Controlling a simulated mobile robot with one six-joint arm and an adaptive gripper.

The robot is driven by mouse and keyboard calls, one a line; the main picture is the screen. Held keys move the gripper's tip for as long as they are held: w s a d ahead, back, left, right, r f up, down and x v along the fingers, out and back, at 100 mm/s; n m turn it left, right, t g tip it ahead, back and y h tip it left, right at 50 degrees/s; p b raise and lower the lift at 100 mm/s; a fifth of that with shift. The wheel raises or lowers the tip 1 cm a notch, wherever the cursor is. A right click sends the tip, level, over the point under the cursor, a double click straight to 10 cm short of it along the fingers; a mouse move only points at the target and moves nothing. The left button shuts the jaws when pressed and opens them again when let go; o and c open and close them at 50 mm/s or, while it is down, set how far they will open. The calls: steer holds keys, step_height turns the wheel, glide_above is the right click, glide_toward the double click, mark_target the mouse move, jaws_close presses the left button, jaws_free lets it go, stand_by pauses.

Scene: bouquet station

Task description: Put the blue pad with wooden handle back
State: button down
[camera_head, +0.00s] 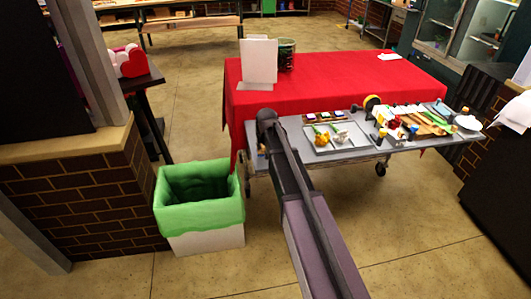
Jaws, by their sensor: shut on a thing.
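My arm reaches up from the bottom of the view, and its dark far end covers the left end of the grey cart top (290,130). My gripper cannot be made out; it is hidden behind the arm or too small to see. I cannot pick out the blue pad with wooden handle. A small wooden rack (323,116) with several small coloured pads lies on the cart behind the tray, too small to tell apart.
A pale tray (318,149) with small flowers or tools lies on the cart. Several tools with wooden handles (428,124) lie at the cart's right. A red-covered table (330,80) stands behind. A green-lined bin (198,212) stands on the floor at left.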

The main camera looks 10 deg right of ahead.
mark_target(263, 151)
steer(key=shift+s+f+b, duration=0.1)
steer(key=shift+f+b, duration=1)
steer(key=shift+f, duration=0.35)
steer(key=shift+f, duration=0.1)
steer(key=shift+c, duration=2.2)
jaws_free()
steer(key=shift+r, duration=0.2)
steer(key=p+v, duration=1.1)
steer(key=v, duration=0.1)
steer(key=s+f+g, duration=0.1)
steer(key=s+g, duration=0.3)
steer(key=s, duration=2)
steer(key=shift+s+d+f+g, duration=0.15)
steer(key=shift+d+f+g, duration=0.15)
steer(key=shift+d, duration=0.15)
